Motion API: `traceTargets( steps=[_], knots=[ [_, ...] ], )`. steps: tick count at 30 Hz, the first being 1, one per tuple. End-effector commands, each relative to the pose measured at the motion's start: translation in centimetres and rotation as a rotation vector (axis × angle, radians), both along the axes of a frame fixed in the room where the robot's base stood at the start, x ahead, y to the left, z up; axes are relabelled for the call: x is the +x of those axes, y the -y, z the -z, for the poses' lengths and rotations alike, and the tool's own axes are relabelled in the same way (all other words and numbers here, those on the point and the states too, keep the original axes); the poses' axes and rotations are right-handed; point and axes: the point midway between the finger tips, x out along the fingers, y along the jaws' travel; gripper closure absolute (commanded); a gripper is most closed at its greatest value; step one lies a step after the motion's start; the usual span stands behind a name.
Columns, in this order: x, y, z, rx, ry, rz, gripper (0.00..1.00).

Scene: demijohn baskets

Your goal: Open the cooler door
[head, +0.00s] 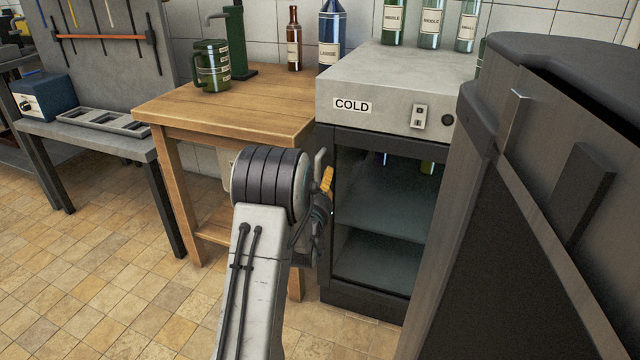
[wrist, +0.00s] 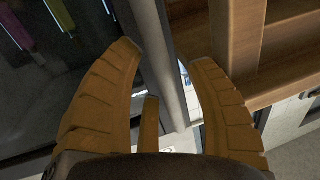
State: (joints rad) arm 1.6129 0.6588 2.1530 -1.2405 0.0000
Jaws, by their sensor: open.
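The cooler (head: 365,105) has a grey top marked COLD and a dark-framed glass door (head: 385,215), which looks shut. The door's grey upright handle (head: 320,163) is at its left edge, partly hidden by my arm. My gripper (head: 327,182) is at this handle, with one orange finger showing in the head view.
A wooden table (head: 230,105) stands close left of the cooler, with a green mug (head: 212,66) and a brown bottle (head: 293,40) on it. Its wood also shows beside the right finger in the wrist view (wrist: 240,50). Tiled floor (head: 110,270) is free at left.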

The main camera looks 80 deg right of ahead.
Motion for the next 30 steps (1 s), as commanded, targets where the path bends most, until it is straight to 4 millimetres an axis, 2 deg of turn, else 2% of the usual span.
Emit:
traceTargets(
  steps=[2,18,30],
  knots=[
    [0.0,-0.01,0.01,0.0,0.0,0.0,0.53],
    [-0.03,-0.02,0.0,0.0,0.0,0.0,1.0],
    [-0.06,-0.03,0.0,0.0,0.0,0.001,1.0]
  ],
)
